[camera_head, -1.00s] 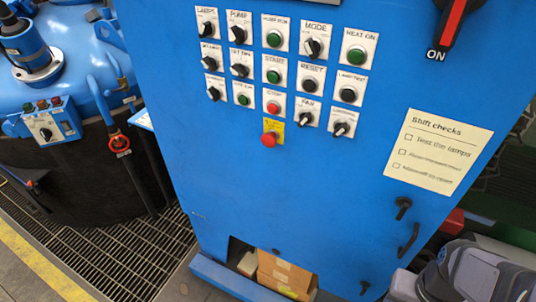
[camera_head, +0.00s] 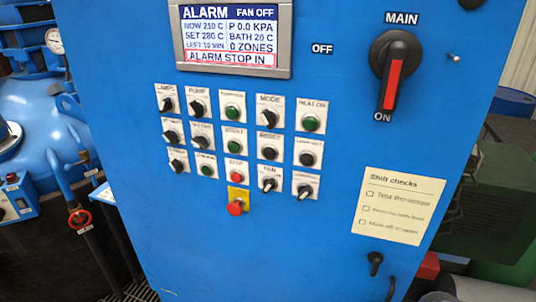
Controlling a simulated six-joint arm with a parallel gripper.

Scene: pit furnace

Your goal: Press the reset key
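The reset key (camera_head: 269,153) is a round black button on a white plate labelled RESET, in the middle row of the blue control cabinet (camera_head: 300,245). It sits between the green START button (camera_head: 235,147) and another black button (camera_head: 307,159). The screen (camera_head: 236,36) above reads ALARM, FAN OFF, with 210 C now and 280 C set, and a red ALARM STOP IN line. My gripper is not in view. Only a grey piece, likely part of my arm, shows at the bottom right edge.
A red emergency button (camera_head: 236,207) on a yellow plate sits below the rows of keys and knobs. The MAIN switch handle (camera_head: 392,75) points down to ON and stands out from the panel. A shift checks sheet (camera_head: 399,206) is at right. Blue vessel and pipes stand at left.

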